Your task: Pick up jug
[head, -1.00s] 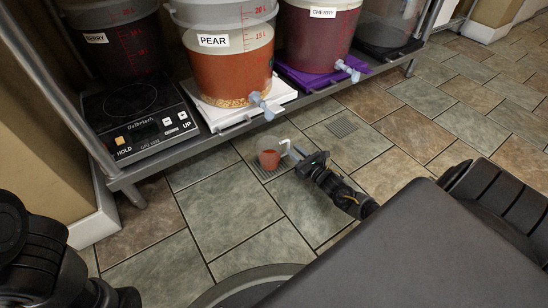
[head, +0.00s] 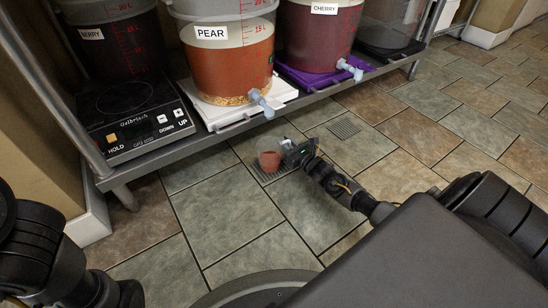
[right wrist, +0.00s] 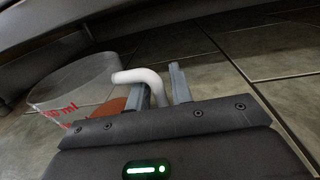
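The jug (head: 269,160) is a small clear vessel with reddish-brown liquid, upright on a floor drain grate below the shelf. In the right wrist view the clear jug (right wrist: 72,92) has red marks, and its white curved handle (right wrist: 138,76) reaches between my fingers. My right gripper (head: 285,147) is at the jug's right side, at the handle. In the right wrist view the two grey fingers of my right gripper (right wrist: 160,82) stand apart on either side of the handle, with a gap at the right finger. My left gripper is not visible; only dark left arm parts show.
A low metal shelf (head: 150,160) stands above the jug. The tiled floor around is clear.

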